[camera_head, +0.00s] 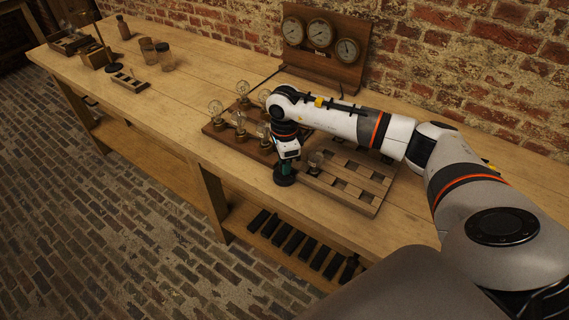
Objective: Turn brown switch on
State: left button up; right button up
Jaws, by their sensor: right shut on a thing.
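My right gripper (287,168) points down at the front edge of the wooden board (372,206) on the bench. It is shut on a small dark thing with a round black base (284,180). The fingers and wrist hide most of that thing, so I cannot tell its colour or whether it is the brown switch. No brown switch shows clearly elsewhere; the parts on the board are small and dim. My left gripper is not in view.
A gauge panel (318,65) stands behind. Jars (165,58) and a small rack (129,81) are far left. The bench (190,100) between is clear.

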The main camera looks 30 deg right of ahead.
jog(key=m+b, duration=0.1)
jog(key=m, duration=0.5)
jog(key=shift+m, duration=0.3)
jog(key=m, duration=0.6)
jog(key=shift+r+b, duration=0.1)
jog(key=shift+b, duration=0.3)
jog(key=o, duration=1)
notch_tip(320, 180, up, 12)
jog(key=b, duration=0.1)
jog(key=shift+b, duration=0.3)
